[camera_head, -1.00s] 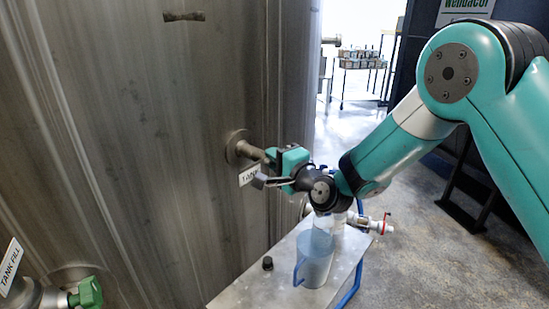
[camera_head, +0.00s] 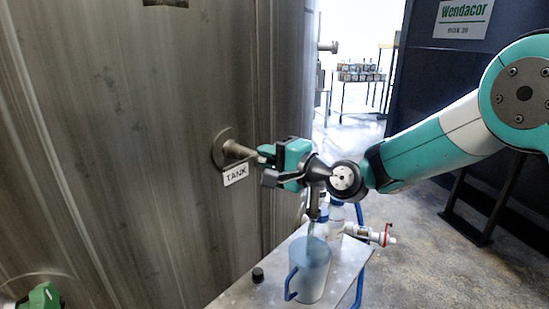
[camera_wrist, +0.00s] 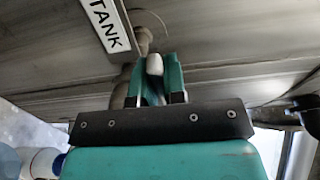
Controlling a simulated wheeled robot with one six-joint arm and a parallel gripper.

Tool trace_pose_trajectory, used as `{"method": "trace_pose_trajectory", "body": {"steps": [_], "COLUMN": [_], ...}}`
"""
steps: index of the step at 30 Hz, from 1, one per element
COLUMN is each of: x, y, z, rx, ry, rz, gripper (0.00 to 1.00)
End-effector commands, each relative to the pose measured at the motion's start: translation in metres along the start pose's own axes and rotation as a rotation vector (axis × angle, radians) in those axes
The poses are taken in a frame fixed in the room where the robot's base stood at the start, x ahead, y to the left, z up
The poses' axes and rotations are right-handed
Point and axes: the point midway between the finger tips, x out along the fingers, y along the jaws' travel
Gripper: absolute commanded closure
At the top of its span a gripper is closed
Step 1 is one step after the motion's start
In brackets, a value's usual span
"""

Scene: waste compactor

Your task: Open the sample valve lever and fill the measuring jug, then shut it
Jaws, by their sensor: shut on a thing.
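My gripper (camera_head: 268,157) is shut on the sample valve lever at the pipe (camera_head: 237,151) coming out of the tank wall. In the wrist view, a pale lever tip (camera_wrist: 155,64) sits between my gripper's two teal fingers (camera_wrist: 157,84). A downward spout (camera_head: 313,205) shows below my wrist. A pale blue streak (camera_head: 311,229) runs from it to the measuring jug (camera_head: 314,276). The jug is translucent with a blue handle and stands upright on a metal stand. Its fill level is unclear. The valve body is mostly hidden by my gripper.
The metal stand (camera_head: 235,299) also holds a small black knob (camera_head: 257,275). Behind the jug are a bottle (camera_head: 337,217) and a red-handled valve (camera_head: 386,235). A TANK label (camera_head: 235,175) hangs below the pipe. A green valve handle (camera_head: 44,297) is at lower left. Floor at right is clear.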

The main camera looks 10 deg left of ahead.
Motion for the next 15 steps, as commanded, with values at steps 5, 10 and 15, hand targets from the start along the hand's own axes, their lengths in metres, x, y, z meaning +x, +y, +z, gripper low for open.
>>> {"method": "trace_pose_trajectory", "body": {"steps": [5, 10, 15], "x": [-0.0004, -0.0003, -0.0052], "y": [0.0002, 0.0002, 0.0011], "z": [-0.0006, -0.0005, -0.0012], "rx": [0.0, 0.0, 0.0], "ry": [0.002, 0.002, 0.004], "rz": [0.0, 0.0, 0.001], "gripper": [0.63, 0.63, 0.63]}}
